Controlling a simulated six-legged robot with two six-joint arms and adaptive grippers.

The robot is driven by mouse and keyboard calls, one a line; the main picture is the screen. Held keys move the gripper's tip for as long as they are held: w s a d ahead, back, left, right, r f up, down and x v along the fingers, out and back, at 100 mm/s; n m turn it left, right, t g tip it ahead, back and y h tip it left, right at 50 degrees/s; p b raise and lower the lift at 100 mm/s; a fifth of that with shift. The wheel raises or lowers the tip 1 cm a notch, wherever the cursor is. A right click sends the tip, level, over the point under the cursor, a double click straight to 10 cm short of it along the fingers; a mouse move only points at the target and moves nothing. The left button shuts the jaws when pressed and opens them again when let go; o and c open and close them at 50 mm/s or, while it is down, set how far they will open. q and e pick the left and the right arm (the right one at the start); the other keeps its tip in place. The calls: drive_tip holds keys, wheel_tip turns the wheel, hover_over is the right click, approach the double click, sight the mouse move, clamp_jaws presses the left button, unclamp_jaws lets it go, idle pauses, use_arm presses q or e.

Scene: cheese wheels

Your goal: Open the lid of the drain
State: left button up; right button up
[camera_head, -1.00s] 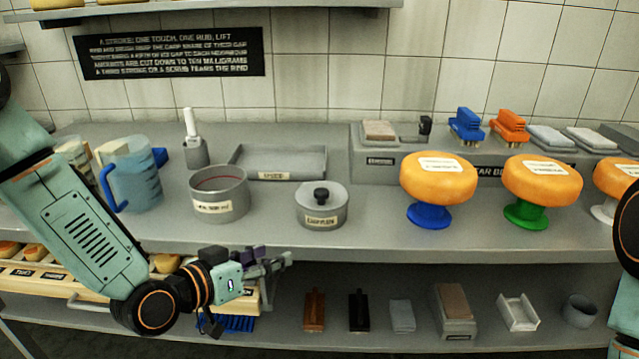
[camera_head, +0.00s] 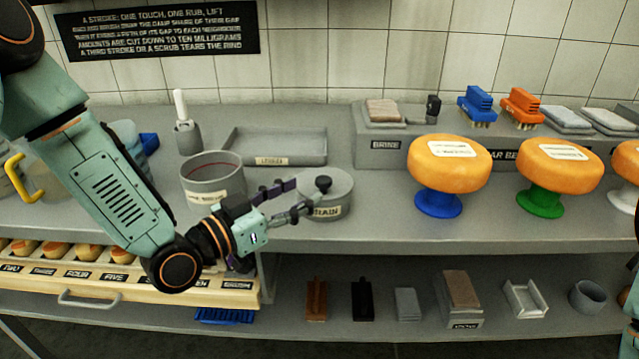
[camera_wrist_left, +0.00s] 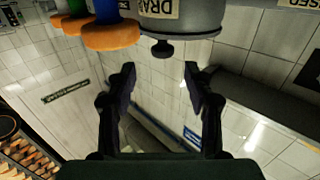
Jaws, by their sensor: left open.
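The drain (camera_head: 338,208) is a round grey pot with a "DRAIN" label, standing near the front of the upper shelf. Its flat grey lid (camera_head: 342,180) is on, with a black knob (camera_head: 323,183) on top. My left gripper (camera_head: 303,196) is open and empty, just left of the pot, its fingers pointing toward the knob and partly covering the pot's left side. In the left wrist view the picture is turned over; the knob (camera_wrist_left: 162,48) appears ahead of the gap between the open fingers (camera_wrist_left: 160,75). My right gripper is not in view.
An open grey pot (camera_head: 212,172) stands just left of the drain, close to my left wrist. A shallow tray (camera_head: 305,147) lies behind. Orange cheese wheels on a blue stand (camera_head: 438,202) and a green stand (camera_head: 545,203) are to the right, with bare shelf between.

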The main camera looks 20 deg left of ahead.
sight(320, 181)
use_arm(q)
drive_tip(key=shift+w+d+f, duration=0.1)
drive_tip(key=shift+w+d, duration=0.05)
drive_tip(key=shift+w, duration=0.55)
drive_tip(key=b+x, duration=0.1)
drive_tip(key=x, duration=0.2)
drive_tip(key=shift+s+d, duration=0.1)
drive_tip(key=shift+w+d, duration=0.15)
drive_tip(key=shift+w, duration=0.4)
drive_tip(key=shift+d, duration=0.1)
drive_tip(key=shift+c, duration=0.4)
clamp_jaws()
